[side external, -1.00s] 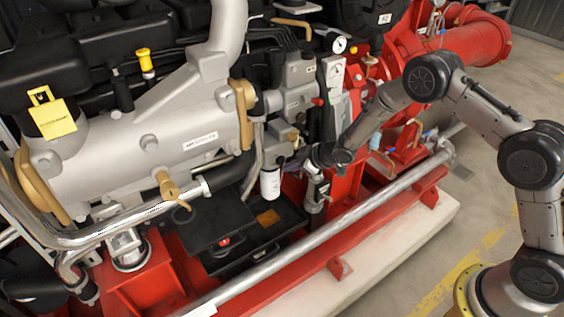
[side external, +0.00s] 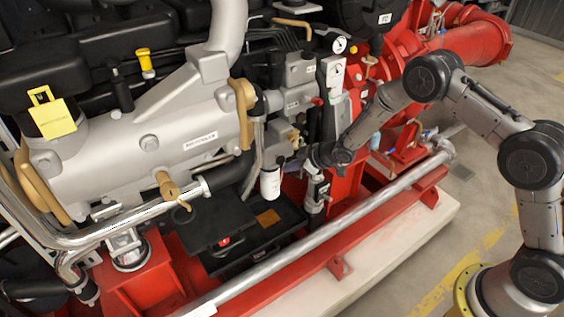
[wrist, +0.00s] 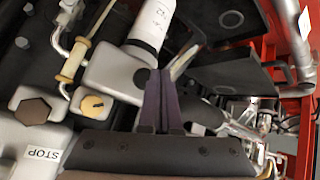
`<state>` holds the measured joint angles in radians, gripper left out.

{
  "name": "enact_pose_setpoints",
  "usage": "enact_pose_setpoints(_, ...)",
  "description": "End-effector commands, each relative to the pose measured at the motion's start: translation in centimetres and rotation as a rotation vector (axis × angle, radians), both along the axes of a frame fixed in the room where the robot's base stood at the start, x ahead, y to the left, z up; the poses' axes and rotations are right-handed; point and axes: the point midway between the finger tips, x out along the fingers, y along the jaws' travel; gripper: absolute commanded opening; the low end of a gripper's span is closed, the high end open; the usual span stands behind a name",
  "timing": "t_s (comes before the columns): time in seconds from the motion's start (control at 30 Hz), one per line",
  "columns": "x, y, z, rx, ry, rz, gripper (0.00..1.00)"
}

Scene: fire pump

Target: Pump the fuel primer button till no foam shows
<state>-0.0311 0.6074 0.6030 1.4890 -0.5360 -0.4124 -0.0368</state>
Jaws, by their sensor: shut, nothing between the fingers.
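My gripper (wrist: 160,98) shows its two dark purple fingers pressed together, with nothing between them. In the side view my gripper (side external: 298,157) is beside the filter head, above and right of the white fuel filter (side external: 270,183). In the wrist view the white filter (wrist: 152,22) joins a grey filter head (wrist: 106,72). A dark round button (wrist: 142,78) on that head is just left of the fingertips; I cannot tell whether they touch. I cannot tell for sure which is the primer button. No foam can be made out.
A black battery box (side external: 250,240) lies below. A silver pipe (side external: 330,228) runs along the red frame (side external: 385,218). The grey engine block (side external: 150,150) fills the left. Open floor lies right.

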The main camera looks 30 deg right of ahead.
Motion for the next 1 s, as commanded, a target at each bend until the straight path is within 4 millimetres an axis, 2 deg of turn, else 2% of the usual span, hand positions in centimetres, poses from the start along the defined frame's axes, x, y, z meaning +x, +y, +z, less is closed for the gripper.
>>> enact_pose_setpoints(0.3,0.8,0.0,-0.1,-0.001,0.001,0.0,0.0)
enact_pose_setpoints(1.0,1.2,0.0,0.0,0.001,-0.001,0.0,0.0)
